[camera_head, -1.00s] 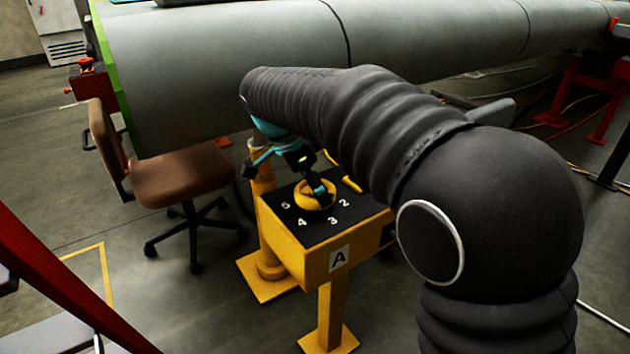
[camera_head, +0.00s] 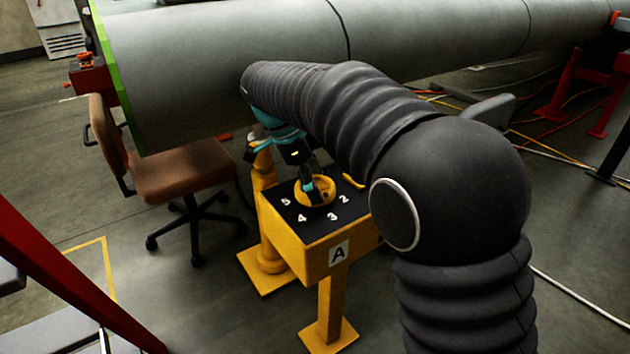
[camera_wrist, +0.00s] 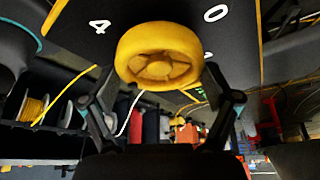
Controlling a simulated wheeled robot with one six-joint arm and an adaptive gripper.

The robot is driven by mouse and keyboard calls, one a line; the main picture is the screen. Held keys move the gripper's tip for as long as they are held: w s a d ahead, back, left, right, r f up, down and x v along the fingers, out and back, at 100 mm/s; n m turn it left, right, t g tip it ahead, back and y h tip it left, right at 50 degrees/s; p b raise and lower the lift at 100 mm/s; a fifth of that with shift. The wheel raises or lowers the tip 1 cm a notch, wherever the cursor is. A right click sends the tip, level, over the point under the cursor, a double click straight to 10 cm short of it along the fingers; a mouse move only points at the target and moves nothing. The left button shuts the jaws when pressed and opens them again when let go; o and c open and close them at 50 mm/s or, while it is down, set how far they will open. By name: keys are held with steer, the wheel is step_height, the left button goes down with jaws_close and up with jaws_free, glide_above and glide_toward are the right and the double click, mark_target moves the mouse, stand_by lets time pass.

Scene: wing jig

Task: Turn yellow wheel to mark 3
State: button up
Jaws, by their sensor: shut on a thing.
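The yellow wheel (camera_head: 322,198) sits on the black top of the yellow box marked A (camera_head: 318,262). White numbers 5, 4, 3 and 2 show around the wheel in the head view. My gripper (camera_head: 308,187) reaches down from behind and is shut on the wheel. In the wrist view the wheel (camera_wrist: 158,42) lies between my two fingers (camera_wrist: 158,85), with 4 to its left and 0 to its right. I cannot make out a pointer on the wheel, so its setting is unclear. My arm hides the box's right rear.
A yellow bar (camera_head: 353,181) lies at the panel's back right edge. A large grey wing (camera_head: 230,70) spans behind my arm. A brown chair (camera_head: 180,172) stands left of the box. A red beam (camera_head: 60,275) crosses the lower left. Cables lie on the floor at right.

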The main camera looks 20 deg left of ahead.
steer(key=shift+a, duration=0.1)
steer(key=o, duration=0.9)
steer(key=v, duration=0.7)
steer(key=shift+r, duration=0.15)
